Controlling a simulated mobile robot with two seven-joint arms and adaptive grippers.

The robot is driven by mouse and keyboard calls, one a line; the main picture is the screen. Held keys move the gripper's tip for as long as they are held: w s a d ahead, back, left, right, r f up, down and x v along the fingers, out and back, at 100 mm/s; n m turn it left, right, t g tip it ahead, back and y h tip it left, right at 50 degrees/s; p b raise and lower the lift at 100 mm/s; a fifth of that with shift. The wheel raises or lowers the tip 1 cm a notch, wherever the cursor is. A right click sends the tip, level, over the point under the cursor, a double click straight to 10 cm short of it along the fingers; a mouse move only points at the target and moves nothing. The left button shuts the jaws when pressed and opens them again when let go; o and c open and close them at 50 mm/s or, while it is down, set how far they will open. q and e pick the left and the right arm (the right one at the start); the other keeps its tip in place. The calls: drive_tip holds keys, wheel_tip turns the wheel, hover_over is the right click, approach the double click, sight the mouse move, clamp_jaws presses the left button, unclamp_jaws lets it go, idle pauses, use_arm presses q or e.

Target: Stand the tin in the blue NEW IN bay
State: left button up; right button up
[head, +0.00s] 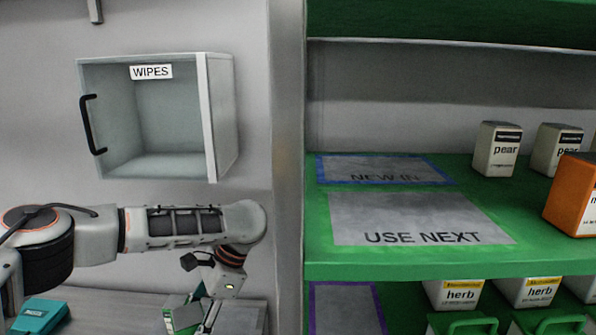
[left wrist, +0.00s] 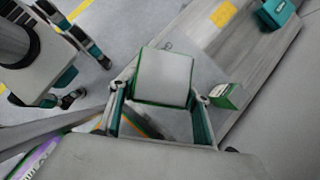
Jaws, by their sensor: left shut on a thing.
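The tin, with a grey face and green edges, shows in the left wrist view (left wrist: 163,77) between the fingers of my left gripper (left wrist: 160,105). In the head view the left gripper (head: 205,308) is low, over the bench, left of the shelf, with the tin (head: 185,314) partly hidden by it. The blue-bordered NEW IN bay (head: 375,168) is at the back left of the green shelf and is empty. My right gripper (left wrist: 92,80) appears at the left of the left wrist view, with its fingers apart and empty.
The empty USE NEXT bay (head: 410,215) lies in front of NEW IN. Pear tins (head: 497,150) and an orange tin (head: 575,195) stand to the right. A grey post (head: 288,120) edges the shelf. A WIPES cabinet (head: 165,110) hangs left. A teal box (head: 38,315) sits on the bench.

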use_arm(q)
drive_tip(key=s+a+r+n+g+h+p, duration=0.1)
drive_tip(key=s+a+r+n+g+h, duration=0.1)
drive_tip(key=s+n, duration=0.7)
wheel_tip(320, 180, up, 2)
drive_tip(key=n+g+h, duration=0.1)
drive_tip(key=n+h, duration=0.2)
drive_tip(key=shift+s+a+r+h, duration=0.2)
drive_tip(key=shift+s+h, duration=0.1)
drive_tip(key=shift+h, duration=0.1)
